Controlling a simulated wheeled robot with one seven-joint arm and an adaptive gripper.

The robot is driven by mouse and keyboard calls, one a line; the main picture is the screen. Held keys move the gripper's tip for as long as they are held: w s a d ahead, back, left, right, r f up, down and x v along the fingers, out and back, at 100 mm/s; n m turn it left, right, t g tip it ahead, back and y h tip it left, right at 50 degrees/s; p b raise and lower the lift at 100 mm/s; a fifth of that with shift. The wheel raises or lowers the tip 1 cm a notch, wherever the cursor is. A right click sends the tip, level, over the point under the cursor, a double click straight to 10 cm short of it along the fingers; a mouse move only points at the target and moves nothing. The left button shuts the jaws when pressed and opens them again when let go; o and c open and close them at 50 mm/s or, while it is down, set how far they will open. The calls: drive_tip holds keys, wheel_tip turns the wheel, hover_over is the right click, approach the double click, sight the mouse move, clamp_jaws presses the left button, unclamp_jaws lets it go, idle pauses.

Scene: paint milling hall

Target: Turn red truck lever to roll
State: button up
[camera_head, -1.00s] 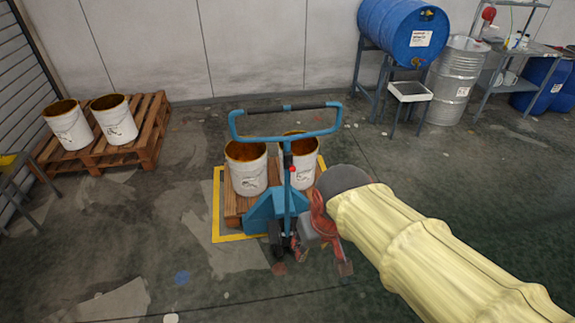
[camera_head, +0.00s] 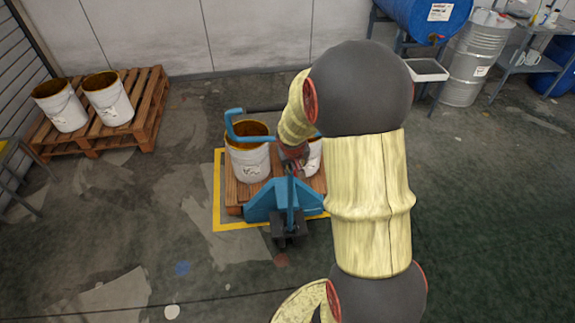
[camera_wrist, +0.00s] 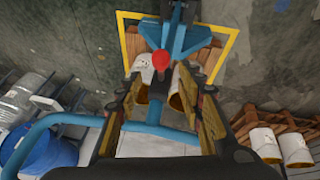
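The blue pallet truck (camera_head: 270,203) stands at the pallet with two buckets, its blue handle loop (camera_head: 234,125) raised. My arm covers the right part of the handle in the head view. The red lever knob (camera_wrist: 160,60) shows in the wrist view on the truck's mast, just beyond my fingertips and roughly centred between them. My gripper (camera_wrist: 163,88) is open, its fingers to either side, with nothing held. In the head view my gripper (camera_head: 294,156) is small and partly hidden beside the mast. I cannot tell whether it touches the lever.
A yellow floor frame (camera_head: 217,190) surrounds the loaded pallet (camera_head: 236,193). Another pallet (camera_head: 148,120) with two white buckets stands at left. A blue drum (camera_head: 425,15), a grey sink (camera_head: 427,70) and a steel drum (camera_head: 470,75) line the back right. Floor in front is mostly clear.

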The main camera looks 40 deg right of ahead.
sight(295, 170)
drive_tip(key=shift+b+x, duration=1.1)
drive_tip(key=shift+x, duration=2.8)
drive_tip(key=shift+c, duration=1.3)
clamp_jaws()
